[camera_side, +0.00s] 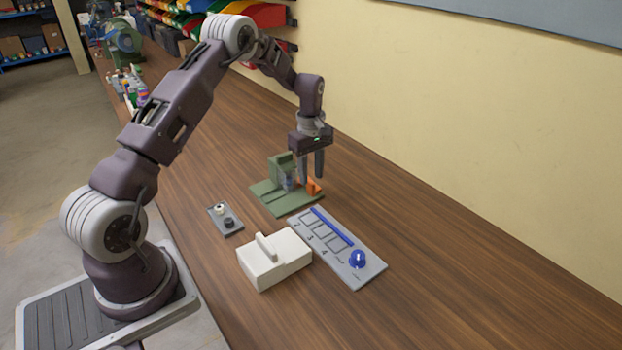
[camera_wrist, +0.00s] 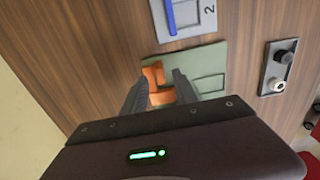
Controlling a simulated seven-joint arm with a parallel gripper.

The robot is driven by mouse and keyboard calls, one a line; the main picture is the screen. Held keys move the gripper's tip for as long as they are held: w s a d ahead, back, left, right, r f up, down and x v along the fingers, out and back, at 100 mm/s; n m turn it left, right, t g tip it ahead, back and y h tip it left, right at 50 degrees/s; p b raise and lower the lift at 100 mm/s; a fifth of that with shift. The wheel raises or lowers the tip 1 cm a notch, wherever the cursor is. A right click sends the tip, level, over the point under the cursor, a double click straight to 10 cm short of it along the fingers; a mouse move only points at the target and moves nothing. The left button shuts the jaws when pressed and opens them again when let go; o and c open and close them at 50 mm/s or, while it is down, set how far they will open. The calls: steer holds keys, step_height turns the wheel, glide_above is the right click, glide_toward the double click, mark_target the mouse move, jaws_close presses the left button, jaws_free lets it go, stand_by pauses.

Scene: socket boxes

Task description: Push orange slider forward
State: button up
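The orange slider (camera_side: 313,187) sits on the right part of the green base (camera_side: 269,200) in the side view. In the wrist view the orange slider (camera_wrist: 155,76) shows at and between my fingertips, over the green base (camera_wrist: 208,60). My gripper (camera_side: 312,180) points down just above the slider, with its two fingers apart. In the wrist view my gripper (camera_wrist: 160,78) also shows a gap between the fingers. I cannot tell whether a finger touches the slider. A green upright block (camera_side: 283,166) stands on the base, left of my fingers. Part of the slider is hidden by the fingers.
A grey panel (camera_side: 368,272) with a blue bar and a blue knob (camera_side: 357,258) lies in front. A cream box with a handle (camera_side: 270,268) stands beside it. A small grey two-button box (camera_side: 226,219) is at left. The table is clear toward the wall.

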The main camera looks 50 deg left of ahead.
step_height(320, 180, down, 2)
steer(key=shift+f, duration=0.1)
jaws_close()
stand_by(1.5)
